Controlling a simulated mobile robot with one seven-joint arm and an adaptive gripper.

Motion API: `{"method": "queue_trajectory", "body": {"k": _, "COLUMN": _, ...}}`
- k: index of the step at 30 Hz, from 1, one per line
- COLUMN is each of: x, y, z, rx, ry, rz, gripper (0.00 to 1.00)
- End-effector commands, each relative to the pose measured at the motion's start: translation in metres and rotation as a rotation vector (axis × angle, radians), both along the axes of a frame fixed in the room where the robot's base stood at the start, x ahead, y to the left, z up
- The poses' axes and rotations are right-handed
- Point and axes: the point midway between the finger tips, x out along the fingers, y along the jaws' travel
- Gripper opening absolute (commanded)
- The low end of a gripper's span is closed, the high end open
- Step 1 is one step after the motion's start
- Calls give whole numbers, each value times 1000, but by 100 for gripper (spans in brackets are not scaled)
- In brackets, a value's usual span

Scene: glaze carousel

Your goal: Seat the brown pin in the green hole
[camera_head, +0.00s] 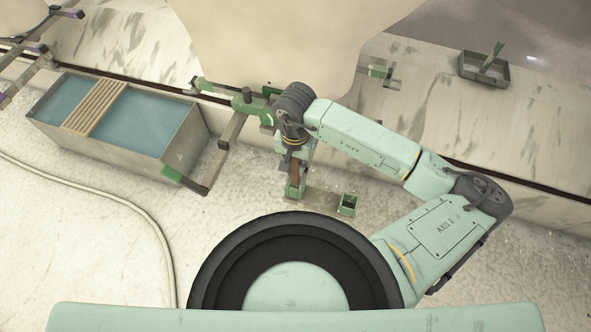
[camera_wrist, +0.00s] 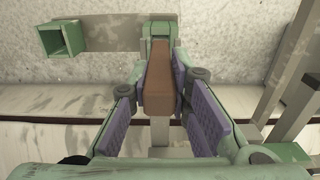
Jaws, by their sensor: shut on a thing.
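The brown pin (camera_wrist: 158,85) is a long square block between the purple-padded fingers of my gripper (camera_wrist: 159,72), which is shut on it. Its far end meets a green holder (camera_wrist: 158,29) on a grey strip; whether it is inside or only over it I cannot tell. In the head view the brown pin (camera_head: 295,170) shows small below my wrist, and my gripper (camera_head: 294,178) is partly hidden. An open, empty square green socket (camera_head: 347,204) stands to the right on the same strip; it also shows at the upper left of the wrist view (camera_wrist: 62,39).
A grey tank of blue liquid (camera_head: 150,118) with a slatted board (camera_head: 96,107) stands at the left. Green and grey bars (camera_head: 228,130) are close left of my wrist. A small tray (camera_head: 485,70) is at the upper right. A hose (camera_head: 110,198) crosses the lower left floor.

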Motion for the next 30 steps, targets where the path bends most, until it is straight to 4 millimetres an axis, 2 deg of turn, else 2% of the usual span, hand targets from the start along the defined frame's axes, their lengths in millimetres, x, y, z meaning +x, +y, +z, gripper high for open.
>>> {"method": "queue_trajectory", "body": {"k": 6, "x": -1, "y": 0, "z": -30, "rx": 2, "ry": 3, "rz": -3, "gripper": 0}}
{"method": "queue_trajectory", "body": {"k": 9, "x": -1, "y": 0, "z": -38, "rx": 1, "ry": 2, "rz": -1, "gripper": 0}}
{"method": "queue_trajectory", "body": {"k": 23, "x": 0, "y": 0, "z": -44, "rx": -1, "ry": -1, "rz": 1, "gripper": 0}}
{"method": "queue_trajectory", "body": {"k": 24, "x": 0, "y": 0, "z": -42, "rx": 0, "ry": 0, "rz": 1, "gripper": 21}}
{"method": "queue_trajectory", "body": {"k": 30, "x": 0, "y": 0, "z": -42, "rx": 0, "ry": 1, "rz": 0, "gripper": 34}}
